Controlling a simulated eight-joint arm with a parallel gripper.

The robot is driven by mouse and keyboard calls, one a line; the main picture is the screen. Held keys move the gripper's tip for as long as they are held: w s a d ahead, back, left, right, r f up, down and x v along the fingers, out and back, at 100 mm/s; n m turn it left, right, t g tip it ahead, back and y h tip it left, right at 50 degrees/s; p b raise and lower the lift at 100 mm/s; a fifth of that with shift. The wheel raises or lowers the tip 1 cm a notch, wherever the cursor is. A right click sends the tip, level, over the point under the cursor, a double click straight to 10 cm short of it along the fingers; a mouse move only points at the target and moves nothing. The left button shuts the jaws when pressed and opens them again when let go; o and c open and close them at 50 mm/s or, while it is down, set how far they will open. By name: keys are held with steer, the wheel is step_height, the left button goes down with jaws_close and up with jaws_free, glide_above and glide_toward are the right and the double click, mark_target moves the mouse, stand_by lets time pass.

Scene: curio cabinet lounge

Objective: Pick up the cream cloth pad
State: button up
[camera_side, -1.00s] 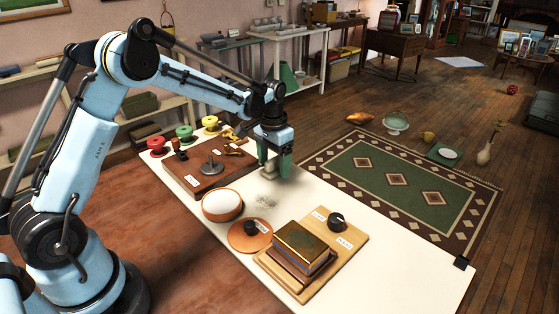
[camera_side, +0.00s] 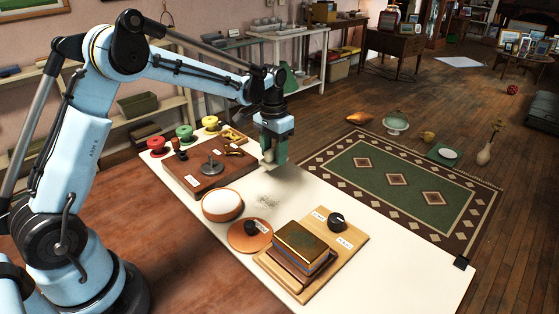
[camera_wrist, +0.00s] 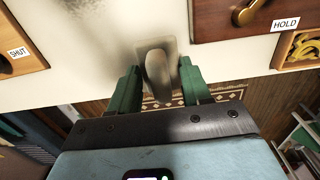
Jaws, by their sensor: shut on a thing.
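My gripper (camera_side: 274,153) has green fingers and is shut on the cream cloth pad (camera_side: 268,158), holding it a little above the white table top (camera_side: 400,250). In the wrist view the pad (camera_wrist: 157,70) is a pale, rounded piece between the two green fingers (camera_wrist: 158,90). The fingers and wrist hide part of it in the side view.
A brown board (camera_side: 188,176) with a HOLD label lies left of my gripper. A bowl with white contents (camera_side: 222,203), an orange disc (camera_side: 245,240) and a stacked box (camera_side: 302,246) stand nearer. A grey smudge (camera_side: 268,201) marks the table.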

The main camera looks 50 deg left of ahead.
steer(key=s+d+r, duration=0.4)
steer(key=d+r, duration=0.4)
steer(key=d, duration=0.3)
steer(key=shift+s, duration=0.2)
